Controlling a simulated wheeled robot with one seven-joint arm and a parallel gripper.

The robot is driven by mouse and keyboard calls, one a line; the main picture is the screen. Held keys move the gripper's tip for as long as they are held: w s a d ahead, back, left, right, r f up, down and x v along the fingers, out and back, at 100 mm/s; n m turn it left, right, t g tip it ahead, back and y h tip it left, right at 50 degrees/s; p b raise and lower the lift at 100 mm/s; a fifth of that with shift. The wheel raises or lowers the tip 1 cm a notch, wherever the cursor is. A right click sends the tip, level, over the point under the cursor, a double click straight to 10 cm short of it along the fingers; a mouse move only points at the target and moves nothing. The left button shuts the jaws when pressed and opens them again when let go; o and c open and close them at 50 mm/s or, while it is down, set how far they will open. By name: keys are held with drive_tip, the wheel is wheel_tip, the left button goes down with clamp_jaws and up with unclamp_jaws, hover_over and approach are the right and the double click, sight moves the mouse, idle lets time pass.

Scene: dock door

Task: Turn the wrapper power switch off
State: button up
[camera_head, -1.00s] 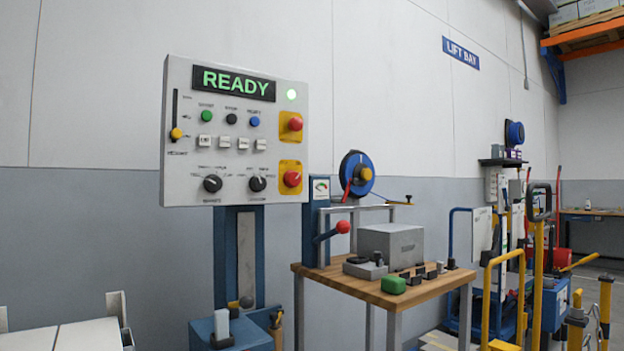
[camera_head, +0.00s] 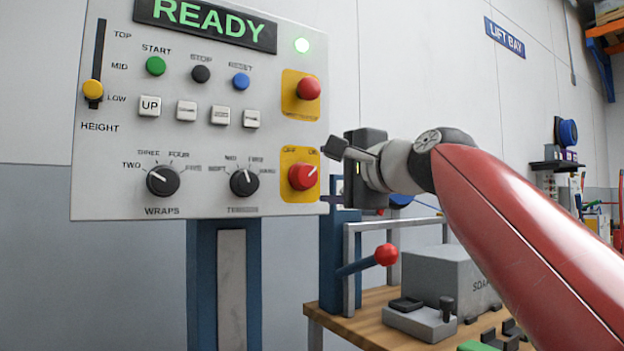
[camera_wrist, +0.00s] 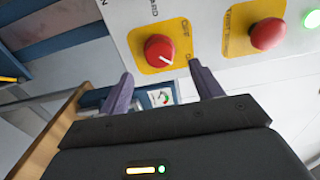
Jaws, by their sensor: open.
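The wrapper control panel (camera_head: 110,190) is a light grey upright board at the left, its display (camera_head: 208,20) reading READY and a green lamp (camera_head: 302,45) lit. The power switch is a red rotary knob (camera_head: 303,175) on a yellow plate at the panel's lower right, its white mark pointing to the upper right. The knob also shows in the wrist view (camera_wrist: 160,50). My gripper (camera_wrist: 165,88) is open and empty, its two fingers apart just short of the knob. In the head view my gripper (camera_head: 328,172) is just right of the knob.
A red mushroom button (camera_head: 308,88) on another yellow plate sits directly above the knob. A red-balled lever (camera_head: 386,254) sticks out below the gripper. A wooden bench (camera_head: 360,330) with a grey box (camera_head: 450,275) stands below right.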

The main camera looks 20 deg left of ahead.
sight(309, 176)
drive_tip(key=p+x, duration=0.2)
drive_tip(key=x, duration=0.3)
drive_tip(key=shift+w+a, duration=0.2)
drive_tip(key=shift+a, duration=0.05)
drive_tip(key=shift+w+a, duration=0.45)
drive_tip(key=shift+a, duration=0.05)
drive_tip(key=c, duration=1)
